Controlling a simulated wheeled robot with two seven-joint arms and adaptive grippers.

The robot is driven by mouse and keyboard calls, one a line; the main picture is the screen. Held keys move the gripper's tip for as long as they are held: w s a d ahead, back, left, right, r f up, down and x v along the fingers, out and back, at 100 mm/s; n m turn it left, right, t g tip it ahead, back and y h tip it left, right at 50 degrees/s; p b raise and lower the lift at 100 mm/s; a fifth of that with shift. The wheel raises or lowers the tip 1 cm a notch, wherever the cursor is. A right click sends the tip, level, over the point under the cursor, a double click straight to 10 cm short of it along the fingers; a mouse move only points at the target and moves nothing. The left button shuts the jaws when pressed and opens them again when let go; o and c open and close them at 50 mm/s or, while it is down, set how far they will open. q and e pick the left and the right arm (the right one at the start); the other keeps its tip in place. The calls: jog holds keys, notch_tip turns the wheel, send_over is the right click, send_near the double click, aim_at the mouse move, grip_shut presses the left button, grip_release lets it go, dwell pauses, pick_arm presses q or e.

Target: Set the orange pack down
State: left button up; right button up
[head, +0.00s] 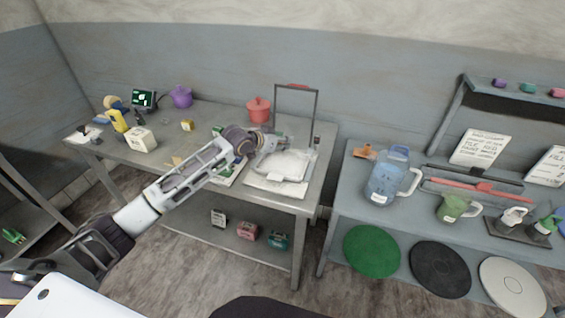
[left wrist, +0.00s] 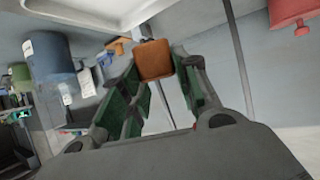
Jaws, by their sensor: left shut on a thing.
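My left gripper (head: 277,143) reaches over the right part of the left table (head: 190,160). In the left wrist view, its green-padded fingers (left wrist: 158,82) are shut on a small orange pack (left wrist: 153,60), held at the fingertips. In the head view I cannot make out the pack; the gripper seems to hide it. A white, tray-like item (head: 283,167) lies on the table just in front of the gripper. I cannot tell how high the pack is above the surface. My right gripper is not in view.
A grey upright frame (head: 316,105) stands behind the gripper, with a red pot (head: 258,110) to its left. A purple teapot (head: 181,97) is further left. A blue jug (head: 390,180) and an orange-brown item (head: 364,152) are on the right bench, across a gap.

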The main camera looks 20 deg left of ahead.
pick_arm(q)
jog(key=shift+f, duration=2.65)
jog(key=shift+f, duration=0.1)
jog(key=shift+f+p, duration=0.4)
jog(key=shift+f, duration=1.35)
jog(key=shift+f, duration=0.1)
jog(key=o, duration=1)
jog(key=shift+a, duration=0.1)
